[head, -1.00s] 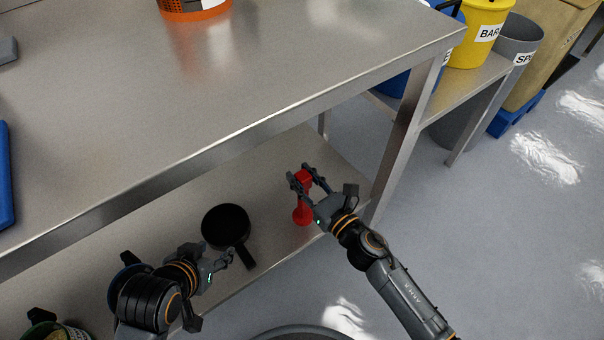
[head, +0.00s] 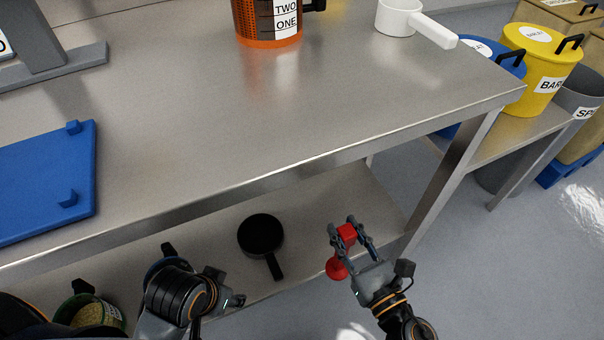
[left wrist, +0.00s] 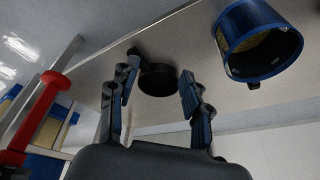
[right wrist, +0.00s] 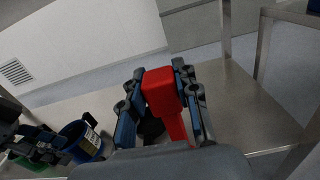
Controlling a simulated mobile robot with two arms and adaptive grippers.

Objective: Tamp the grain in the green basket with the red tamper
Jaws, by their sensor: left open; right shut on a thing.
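The red tamper (head: 346,235) is held by its block-shaped end in my right gripper (head: 348,228), over the front right of the lower shelf. The right wrist view shows its red block (right wrist: 161,92) between the fingers. Its rounded end hangs down; I cannot tell whether it touches the shelf. The green basket (head: 118,322) stands at the lower left in the head view, with yellowish grain (head: 90,314) inside; my left arm partly covers that area. My left gripper (left wrist: 157,84) is open and empty, pointing across the lower shelf.
A black pan (head: 261,233) lies on the lower shelf between my grippers. A blue basket (left wrist: 262,38) with grain stands near my left gripper. The steel tabletop (head: 270,120) overhangs the shelf. An orange container (head: 262,22) and blue board (head: 45,180) are on top.

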